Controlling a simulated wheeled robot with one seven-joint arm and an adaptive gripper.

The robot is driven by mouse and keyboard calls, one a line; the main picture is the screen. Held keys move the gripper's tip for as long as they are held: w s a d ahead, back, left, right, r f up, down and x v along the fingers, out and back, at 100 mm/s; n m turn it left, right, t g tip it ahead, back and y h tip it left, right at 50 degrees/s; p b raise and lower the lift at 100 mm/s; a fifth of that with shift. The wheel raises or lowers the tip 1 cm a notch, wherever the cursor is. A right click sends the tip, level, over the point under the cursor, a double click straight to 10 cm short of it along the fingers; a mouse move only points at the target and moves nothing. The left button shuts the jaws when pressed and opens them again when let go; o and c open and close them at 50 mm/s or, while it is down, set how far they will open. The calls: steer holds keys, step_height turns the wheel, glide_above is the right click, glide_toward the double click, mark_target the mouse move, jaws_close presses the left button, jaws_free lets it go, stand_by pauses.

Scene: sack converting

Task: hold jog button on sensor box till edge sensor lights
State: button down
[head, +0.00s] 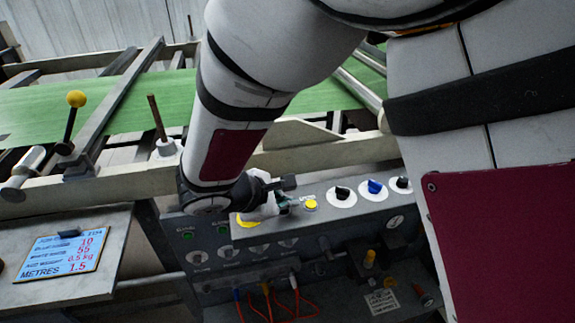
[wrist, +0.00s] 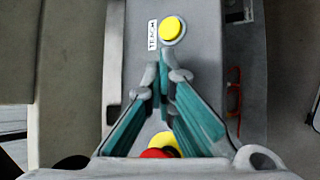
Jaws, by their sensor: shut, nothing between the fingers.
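The grey control box (head: 325,225) stands below the green belt in the head view. A yellow button (head: 311,204) on its sloping top also shows in the wrist view (wrist: 173,29), beside a label that seems to read TEACH. My gripper (head: 284,196) is shut and empty over the box top, left of this button. In the wrist view my closed fingertips (wrist: 164,76) are below the button in the picture, apart from it; their height above the panel is unclear. No button marked jog is readable. I cannot pick out the edge sensor or its light.
Black (head: 342,193) and blue (head: 374,187) knobs sit right of the yellow button. A red button (wrist: 154,153) on a yellow disc is partly hidden behind my fingers. Orange cables (head: 270,298) hang below the box. A readout board (head: 64,256) lies left; my arm blocks the centre.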

mark_target(285, 212)
steer(key=shift+r+p, duration=0.5)
steer(key=shift+r, duration=0.3)
steer(key=shift+r+p, duration=1.8)
steer(key=shift+r, duration=0.8)
steer(key=shift+f, duration=0.1)
